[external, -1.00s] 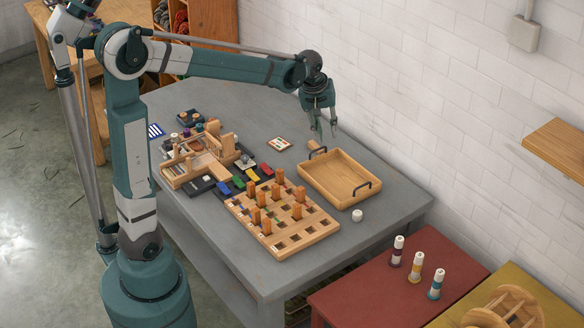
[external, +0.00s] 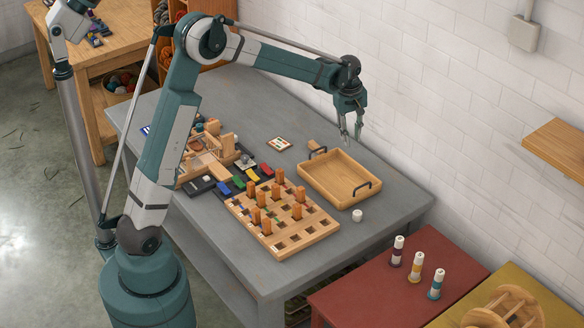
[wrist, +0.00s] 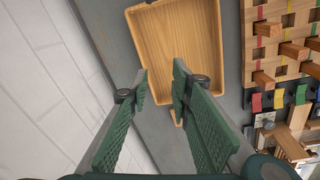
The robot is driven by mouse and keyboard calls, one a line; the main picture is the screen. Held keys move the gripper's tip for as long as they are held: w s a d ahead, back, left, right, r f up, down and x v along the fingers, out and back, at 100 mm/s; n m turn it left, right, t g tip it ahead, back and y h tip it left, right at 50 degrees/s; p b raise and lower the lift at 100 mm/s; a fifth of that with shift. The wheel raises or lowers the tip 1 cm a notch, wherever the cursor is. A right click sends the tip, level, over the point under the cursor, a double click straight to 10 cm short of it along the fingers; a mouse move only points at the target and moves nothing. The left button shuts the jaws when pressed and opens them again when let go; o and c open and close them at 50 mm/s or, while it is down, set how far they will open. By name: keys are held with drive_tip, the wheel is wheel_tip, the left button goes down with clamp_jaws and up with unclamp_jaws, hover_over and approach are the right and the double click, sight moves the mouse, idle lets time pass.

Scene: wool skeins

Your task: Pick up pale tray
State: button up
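The pale wooden tray (external: 338,180) lies on the grey table near the wall, with a dark handle at each short end. It also shows in the wrist view (wrist: 176,40), ahead of the fingers. My gripper (external: 351,138) is above the tray's far end, near the wall side, apart from it. In the wrist view my gripper (wrist: 159,84) has its two green fingers spread with nothing between them. The near handle in that view is mostly hidden by the fingers.
A pegboard (external: 283,220) with upright wooden pegs stands left of the tray. A small white cylinder (external: 357,216) is by the tray's near corner. Coloured blocks (external: 238,181) lie farther left. The white wall (external: 440,110) is close behind the tray.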

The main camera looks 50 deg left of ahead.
sight(358, 164)
drive_tip(key=w+f+n, duration=0.1)
drive_tip(key=w+f, duration=0.1)
drive_tip(key=f, duration=0.1)
drive_tip(key=w+a+f+n+g+p, duration=0.1)
drive_tip(key=w+f, duration=0.2)
drive_tip(key=f, duration=0.1)
drive_tip(key=w+a+f+n, duration=0.1)
drive_tip(key=w+f, duration=0.1)
drive_tip(key=f, duration=0.2)
drive_tip(key=shift+w+a, duration=0.25)
drive_tip(key=shift+f, duration=0.1)
drive_tip(key=shift+f, duration=1.25)
drive_tip(key=shift+f, duration=0.1)
drive_tip(key=shift+f+b, duration=0.4)
drive_tip(key=shift+f, duration=2.1)
drive_tip(key=shift+c, duration=0.2)
clamp_jaws()
